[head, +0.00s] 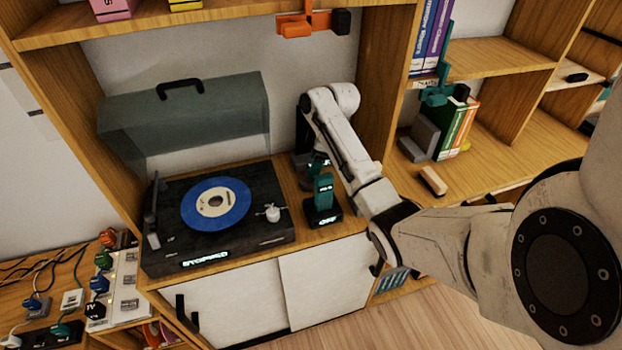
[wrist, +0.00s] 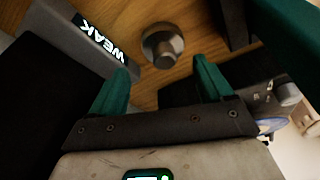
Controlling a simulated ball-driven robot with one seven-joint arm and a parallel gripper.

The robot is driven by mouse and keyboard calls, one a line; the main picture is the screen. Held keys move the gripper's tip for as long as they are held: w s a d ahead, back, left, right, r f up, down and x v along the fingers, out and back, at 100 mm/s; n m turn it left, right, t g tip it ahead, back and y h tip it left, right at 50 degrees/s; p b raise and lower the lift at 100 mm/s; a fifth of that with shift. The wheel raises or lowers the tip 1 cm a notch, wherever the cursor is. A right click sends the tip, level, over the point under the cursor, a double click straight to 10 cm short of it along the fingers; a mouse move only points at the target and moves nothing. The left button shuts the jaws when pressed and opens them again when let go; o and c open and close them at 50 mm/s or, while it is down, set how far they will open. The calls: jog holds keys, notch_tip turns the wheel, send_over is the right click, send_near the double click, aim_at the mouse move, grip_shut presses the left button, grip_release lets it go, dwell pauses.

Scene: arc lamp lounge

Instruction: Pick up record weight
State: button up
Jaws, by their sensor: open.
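The record weight (wrist: 162,46) looks like a small round grey metal piece with a raised centre. It stands on the wooden shelf in the wrist view, just beyond my fingertips and roughly midway between them. My gripper (wrist: 163,70) is open, with its two teal fingers apart and nothing between them. In the head view my gripper (head: 316,160) is partly hidden by my own arm, low over the shelf behind the black switch box.
A turntable (head: 160,240) with a blue record (head: 216,203) stands to the left, its lid (head: 185,120) raised. A black box marked OFF with a teal lever (head: 323,188) stands close in front of my gripper. A block marked WEAK (wrist: 85,40) is near the left finger.

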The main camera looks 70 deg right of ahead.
jog(key=shift+a+p+x, duration=0.1)
jog(key=shift+p+x, duration=0.1)
jog(key=shift+x, duration=1.35)
jog(key=shift+a+p+x, duration=0.15)
jog(key=shift+p+x, duration=0.05)
jog(key=shift+x, duration=1.35)
jog(key=shift+r, duration=0.1)
jog(key=c, duration=1)
jog(key=shift+o, duration=0.2)
jog(key=shift+r, duration=0.1)
